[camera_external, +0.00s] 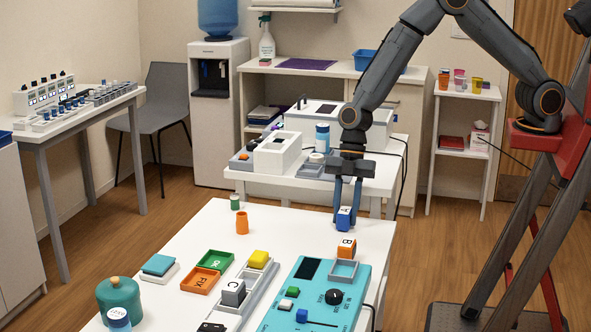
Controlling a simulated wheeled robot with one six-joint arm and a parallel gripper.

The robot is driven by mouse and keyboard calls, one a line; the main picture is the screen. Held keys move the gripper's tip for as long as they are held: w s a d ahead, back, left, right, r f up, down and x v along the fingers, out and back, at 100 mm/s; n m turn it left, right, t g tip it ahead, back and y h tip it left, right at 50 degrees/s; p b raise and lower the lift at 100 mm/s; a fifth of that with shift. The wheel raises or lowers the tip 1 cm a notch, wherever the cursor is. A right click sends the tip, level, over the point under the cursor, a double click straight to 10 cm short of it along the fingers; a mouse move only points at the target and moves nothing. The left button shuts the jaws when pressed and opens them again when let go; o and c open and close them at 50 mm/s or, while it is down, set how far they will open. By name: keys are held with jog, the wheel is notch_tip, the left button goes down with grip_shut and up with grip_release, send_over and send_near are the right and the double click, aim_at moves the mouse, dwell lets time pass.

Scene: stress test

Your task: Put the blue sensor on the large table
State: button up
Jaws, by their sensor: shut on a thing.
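My gripper (346,207) points down over the far right part of the large white table (300,222) in front. Its fingers are shut on a blue block (343,220) with white on it and a dark mark. I cannot tell from this view whether this block is the blue sensor, or whether it touches anything below. An orange block marked B (346,250) shows just below it in the picture, at the grey square frame (343,271) on the turquoise panel (304,320).
The large table also holds a grey block marked C (233,291), a yellow block (258,259), green (215,259) and orange (200,281) trays and a green jar (118,294). A smaller white table (375,186) stands behind. The large table's far middle is mostly clear.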

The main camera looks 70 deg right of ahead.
jog(key=shift+f+b, duration=0.2)
jog(key=shift+b, duration=0.1)
jog(key=o, duration=1.1)
jog(key=shift+r, duration=0.15)
jog(key=shift+d+r, duration=0.1)
jog(key=shift+r, duration=0.2)
jog(key=b+v, duration=0.3)
jog(key=v, duration=0.8)
jog(key=s+d+m, duration=0.2)
jog(key=d, duration=0.2)
jog(key=s+d+m+h, duration=0.1)
jog(key=s+d+m, duration=0.1)
jog(key=d, duration=0.3)
jog(key=s+d+m+h, duration=0.1)
jog(key=s+d+m, duration=0.1)
jog(key=d+m, duration=0.1)
jog(key=shift+s+d+m, duration=0.25)
jog(key=shift+d+m, duration=0.05)
jog(key=shift+d, duration=0.55)
jog(key=s+d+f+m+h, duration=0.1)
jog(key=s+d+m+h, duration=0.1)
jog(key=s+d+m, duration=0.8)
jog(key=s+d, duration=0.2)
jog(key=d, duration=0.1)
jog(key=shift+s+d+f+t+h, duration=0.15)
jog(key=shift+s+f+t+h, duration=0.05)
jog(key=shift+s+t+h, duration=0.1)
